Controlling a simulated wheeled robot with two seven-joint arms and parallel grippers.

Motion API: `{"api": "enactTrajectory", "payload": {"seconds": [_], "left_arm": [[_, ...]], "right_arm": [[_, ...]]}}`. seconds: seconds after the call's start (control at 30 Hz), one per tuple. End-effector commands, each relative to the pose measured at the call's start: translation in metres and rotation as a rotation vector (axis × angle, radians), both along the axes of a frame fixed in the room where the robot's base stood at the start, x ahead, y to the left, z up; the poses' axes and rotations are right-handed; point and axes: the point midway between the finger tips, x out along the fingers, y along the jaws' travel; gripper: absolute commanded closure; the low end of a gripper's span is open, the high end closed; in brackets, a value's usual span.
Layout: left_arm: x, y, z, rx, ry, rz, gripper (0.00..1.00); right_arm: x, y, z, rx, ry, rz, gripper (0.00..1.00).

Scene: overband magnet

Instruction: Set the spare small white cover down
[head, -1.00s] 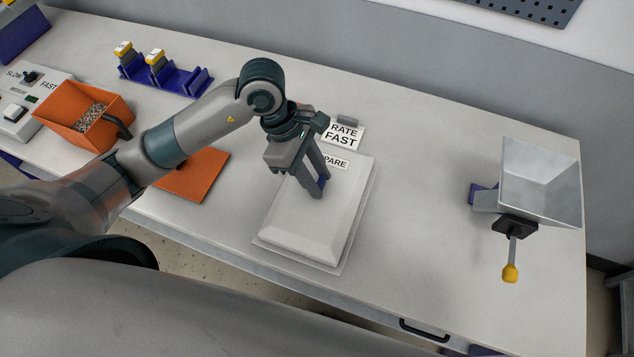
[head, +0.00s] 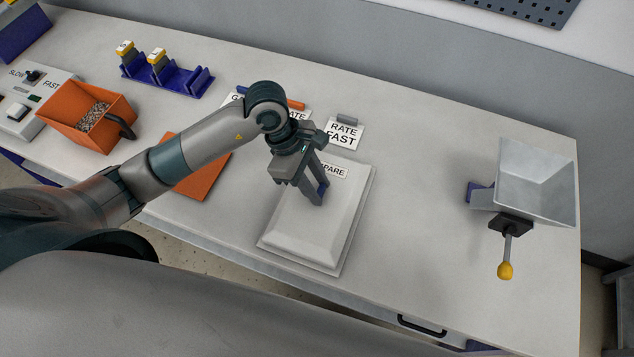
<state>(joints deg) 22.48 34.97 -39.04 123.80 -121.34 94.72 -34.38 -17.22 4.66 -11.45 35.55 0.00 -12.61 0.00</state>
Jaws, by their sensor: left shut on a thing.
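The spare small white cover (head: 303,232) is a pale, bevelled, rectangular piece with a flat rim and a label ending in "PARE", partly hidden by my gripper. It lies flat or nearly flat over the bench, left of centre; whether its rim touches the bench cannot be told. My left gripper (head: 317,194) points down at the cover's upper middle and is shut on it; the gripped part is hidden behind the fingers. My right gripper is not in view.
On the white bench (head: 420,200) are a "RATE FAST" card (head: 343,134), an orange sheet (head: 196,172), an orange bin of granules (head: 90,122), a blue rack (head: 168,76) and a metal hopper (head: 535,180) with a yellow-knobbed lever. Bench between cover and hopper is clear.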

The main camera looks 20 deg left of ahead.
Motion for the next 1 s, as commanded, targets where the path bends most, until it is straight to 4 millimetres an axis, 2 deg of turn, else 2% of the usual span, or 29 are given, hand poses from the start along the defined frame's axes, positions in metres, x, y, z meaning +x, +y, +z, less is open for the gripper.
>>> {"api": "enactTrajectory", "payload": {"seconds": [0.2, 0.23, 0.3, 0.8, 1.0], "left_arm": [[0.000, 0.000, -0.003, -0.001, -0.001, 0.000, 1.00], [0.000, 0.000, -0.003, 0.000, 0.000, 0.000, 0.68], [0.000, 0.000, -0.002, 0.000, 0.000, 0.001, 0.52], [0.001, 0.001, 0.002, 0.000, -0.002, 0.001, 0.52], [0.002, 0.011, 0.022, 0.002, -0.005, 0.001, 0.52]], "right_arm": [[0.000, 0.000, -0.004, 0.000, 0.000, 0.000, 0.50], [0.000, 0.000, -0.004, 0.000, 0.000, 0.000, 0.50], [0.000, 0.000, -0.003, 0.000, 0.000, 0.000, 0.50], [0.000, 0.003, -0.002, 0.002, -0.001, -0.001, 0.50], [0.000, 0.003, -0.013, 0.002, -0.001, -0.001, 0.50]]}}
